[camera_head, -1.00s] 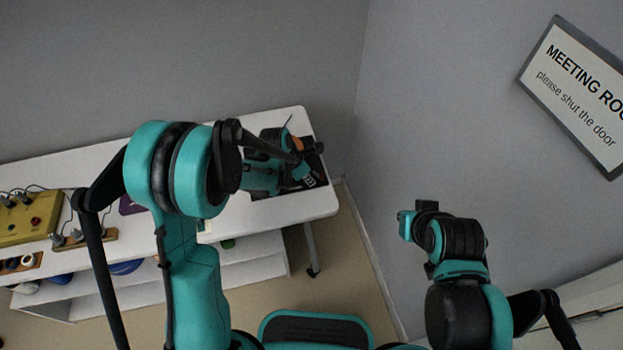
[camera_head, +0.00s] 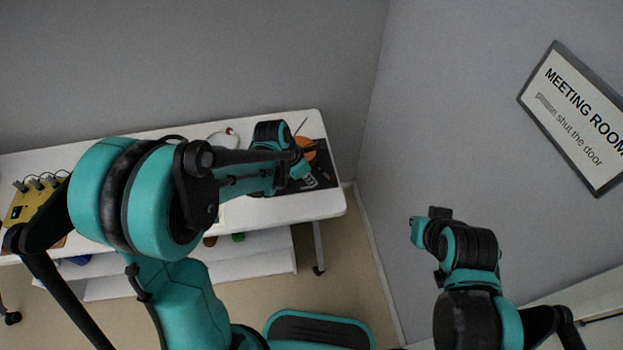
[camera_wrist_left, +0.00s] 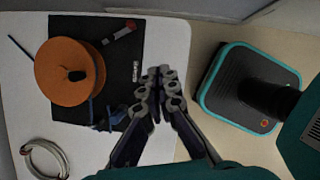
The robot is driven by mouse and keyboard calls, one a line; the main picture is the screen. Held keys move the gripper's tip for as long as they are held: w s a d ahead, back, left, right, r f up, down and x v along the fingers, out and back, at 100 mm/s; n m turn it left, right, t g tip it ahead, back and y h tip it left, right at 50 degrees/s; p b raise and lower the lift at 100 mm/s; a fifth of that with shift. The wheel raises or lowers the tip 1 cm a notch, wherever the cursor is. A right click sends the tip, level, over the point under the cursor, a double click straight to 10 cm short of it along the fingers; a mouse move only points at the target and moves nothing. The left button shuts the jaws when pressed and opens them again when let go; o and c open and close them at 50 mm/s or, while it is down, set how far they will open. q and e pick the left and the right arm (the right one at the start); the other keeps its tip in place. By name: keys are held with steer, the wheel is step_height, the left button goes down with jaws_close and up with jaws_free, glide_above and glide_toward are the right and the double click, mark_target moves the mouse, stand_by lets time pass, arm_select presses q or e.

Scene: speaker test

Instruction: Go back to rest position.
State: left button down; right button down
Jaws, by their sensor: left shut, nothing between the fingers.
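My left gripper (camera_head: 303,168) is at the right end of the white table (camera_head: 335,205) in the head view, partly hidden by its own arm. In the left wrist view its fingers (camera_wrist_left: 160,76) are together with nothing between them. They are over the table's edge, beside a black mat (camera_wrist_left: 128,62). My right arm is at the lower right of the head view, folded up. Its gripper cannot be made out there.
On the mat lies an orange spool (camera_wrist_left: 68,80) with a dark centre, and a red-and-grey pen-like item (camera_wrist_left: 118,34). A pale cable coil (camera_wrist_left: 44,160) lies nearby. A yellow box (camera_head: 24,208) is at the table's left. Walls stand behind and right, with a sign (camera_head: 580,118).

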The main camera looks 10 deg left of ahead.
stand_by(0.4)
arm_select(q)
steer(key=s+a+r+m+t+y, duration=0.1)
steer(key=s+a+r+m, duration=0.3)
steer(key=m, duration=0.8)
steer(key=s+a+r+m+t+y, duration=0.2)
steer(key=s+a+r+m, duration=0.3)
steer(key=s+r+m, duration=0.3)
steer(key=s+m+t, duration=0.1)
steer(key=s+m, duration=0.3)
steer(key=m, duration=0.1)
steer(key=shift+a+t+y, duration=0.25)
steer(key=shift+t+y, duration=0.05)
steer(key=shift+s, duration=0.1)
